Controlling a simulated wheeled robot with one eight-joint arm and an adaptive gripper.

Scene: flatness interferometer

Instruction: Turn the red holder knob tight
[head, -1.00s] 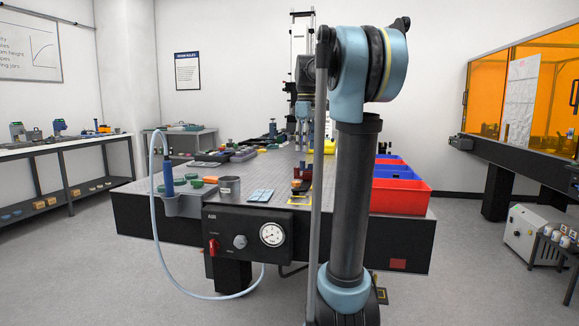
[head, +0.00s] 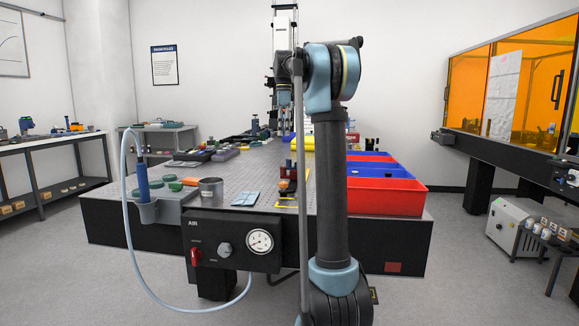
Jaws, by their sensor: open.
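A small dark holder with a red-brown upright part (head: 288,171) stands on the perforated optical table (head: 240,178), left of my arm's upright link. I cannot make out a separate knob on it at this size. A red knob (head: 196,256) also sits on the black front panel (head: 232,262), left of a grey knob and a round gauge. My gripper (head: 283,124) hangs pointing down above the far part of the table, beyond the holder and apart from it. It is open, and I see nothing between its fingers.
Red and blue bins (head: 385,195) stand on the table right of my arm. A grey cup (head: 211,188), green-lidded pieces and a blue wand (head: 143,181) with a pale hose are at the left front. Light-blue wipes (head: 246,198) lie near the front edge. Floor is clear on the left.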

